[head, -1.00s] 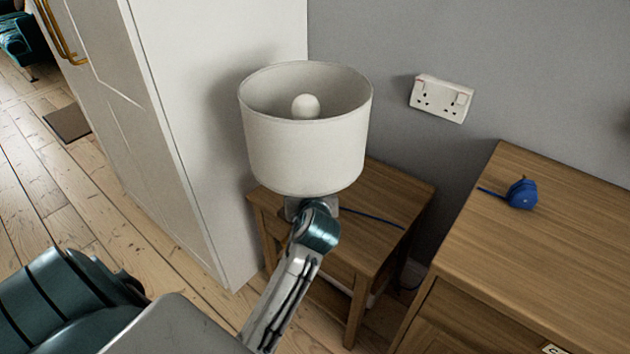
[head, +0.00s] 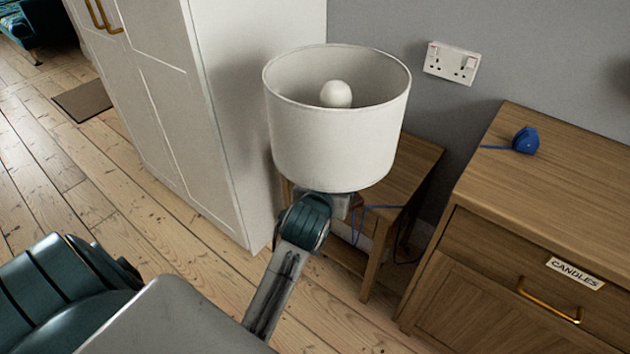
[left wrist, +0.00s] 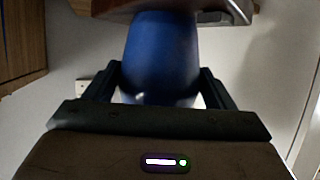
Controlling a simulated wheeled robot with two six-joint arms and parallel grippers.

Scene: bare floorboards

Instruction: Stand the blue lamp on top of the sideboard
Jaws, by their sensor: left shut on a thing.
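The blue lamp (head: 340,140) is held up with its white drum shade on top and a bulb inside, roughly upright. In the left wrist view its blue body (left wrist: 162,55) sits between the two fingers of my left gripper (left wrist: 160,88). In the head view my left gripper (head: 328,204) is just under the shade, shut on the lamp; the shade hides most of the base. The wooden sideboard (head: 575,180) is at the right, apart from the lamp. My right gripper is not in view.
A small wooden side table (head: 412,165) stands behind the lamp, with a blue cord (head: 385,207) hanging at it. A small blue object (head: 525,140) with a short cord lies on the sideboard's back left; the visible top is otherwise clear. A white wardrobe (head: 215,120) stands left.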

